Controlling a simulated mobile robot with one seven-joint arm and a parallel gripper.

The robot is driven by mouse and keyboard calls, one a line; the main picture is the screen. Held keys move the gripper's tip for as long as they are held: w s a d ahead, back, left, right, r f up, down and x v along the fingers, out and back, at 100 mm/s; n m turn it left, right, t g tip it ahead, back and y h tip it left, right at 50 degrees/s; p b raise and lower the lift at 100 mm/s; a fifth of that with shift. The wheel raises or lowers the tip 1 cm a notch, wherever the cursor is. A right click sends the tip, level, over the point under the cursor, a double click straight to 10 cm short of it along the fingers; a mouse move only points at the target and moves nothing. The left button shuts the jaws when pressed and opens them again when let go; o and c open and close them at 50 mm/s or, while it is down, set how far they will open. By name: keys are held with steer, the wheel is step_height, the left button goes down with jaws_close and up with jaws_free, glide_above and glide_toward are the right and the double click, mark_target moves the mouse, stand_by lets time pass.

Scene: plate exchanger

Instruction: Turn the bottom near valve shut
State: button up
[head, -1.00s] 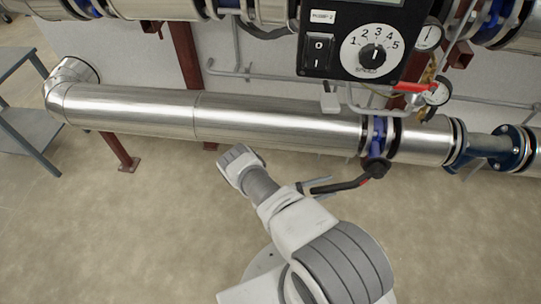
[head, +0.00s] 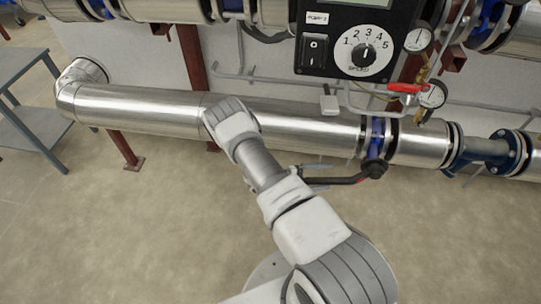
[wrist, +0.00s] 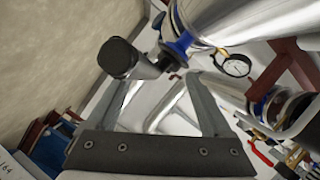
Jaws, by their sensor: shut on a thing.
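The bottom near valve has a blue body (head: 377,135) on the lower silver pipe (head: 275,120) and a black hub (head: 376,169) facing me. In the wrist view my two grey fingers (wrist: 158,82) stand apart, with a black cylindrical valve part (wrist: 118,58) near the left fingertip and the blue valve body (wrist: 181,44) beyond. The exact contact with the lever is not clear.
A control box with a speed dial (head: 364,54) hangs above the pipe. Gauges (head: 433,94) and a red-handled small valve (head: 406,88) are right of it. A grey shelf table (head: 35,115) stands at left. The floor (head: 120,235) below is clear.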

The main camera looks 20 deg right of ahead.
steer(key=r+p+v, duration=0.2)
steer(key=v, duration=0.7)
steer(key=d+r+p+v, duration=0.1)
steer(key=p+v, duration=0.1)
steer(key=v, duration=0.7)
step_height(320, 180, up, 9)
steer(key=w+a+m+y+p, duration=0.1)
steer(key=m+y+p, duration=0.1)
steer(key=m, duration=0.3)
steer(key=shift+w+g+p, duration=0.35)
steer(key=shift+g+p, duration=0.05)
steer(key=shift+p, duration=0.1)
steer(key=shift+a, duration=0.15)
